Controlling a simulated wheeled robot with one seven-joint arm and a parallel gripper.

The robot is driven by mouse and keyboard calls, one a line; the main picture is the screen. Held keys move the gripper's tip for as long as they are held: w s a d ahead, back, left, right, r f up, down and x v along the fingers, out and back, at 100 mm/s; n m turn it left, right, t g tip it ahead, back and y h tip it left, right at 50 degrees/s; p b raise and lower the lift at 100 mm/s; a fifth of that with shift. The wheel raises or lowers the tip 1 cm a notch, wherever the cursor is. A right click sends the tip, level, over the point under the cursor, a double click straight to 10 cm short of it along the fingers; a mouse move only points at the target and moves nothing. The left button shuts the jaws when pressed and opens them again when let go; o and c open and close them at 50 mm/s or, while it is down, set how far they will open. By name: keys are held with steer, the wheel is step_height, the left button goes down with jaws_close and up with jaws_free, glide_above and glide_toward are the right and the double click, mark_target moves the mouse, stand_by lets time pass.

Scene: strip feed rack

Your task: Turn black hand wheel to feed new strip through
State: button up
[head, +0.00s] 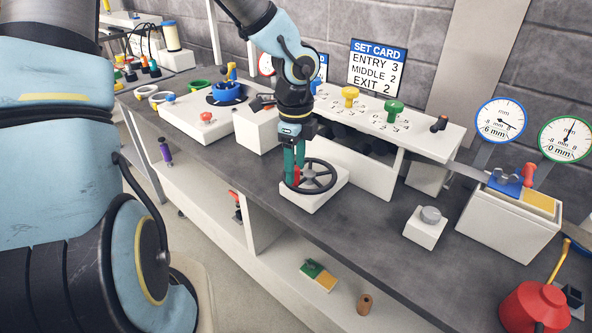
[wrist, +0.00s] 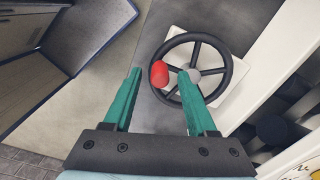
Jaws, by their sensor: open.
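The black hand wheel (head: 318,178) has several spokes and a red handle knob on its rim, and it lies flat on a white block (head: 313,198) on the bench. In the wrist view the wheel (wrist: 207,70) is ahead and right of centre, with its red knob (wrist: 158,73) on its left side. My gripper (head: 294,170) points down at the wheel, its green fingers near the red knob. In the wrist view my gripper (wrist: 160,82) is open, and the knob shows between the fingers, nearer the right one. I cannot tell whether a finger touches the wheel.
The white roller unit (head: 385,118) with yellow and green knobs stands behind the wheel. A set card (head: 377,68) reads entry 3, middle 2, exit 2. Two dials (head: 499,120) and a white box (head: 508,222) are at right. A grey button box (head: 426,227) and red can (head: 534,306) stand nearer.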

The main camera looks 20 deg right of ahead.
steer(key=shift+f, duration=0.6)
jaws_close()
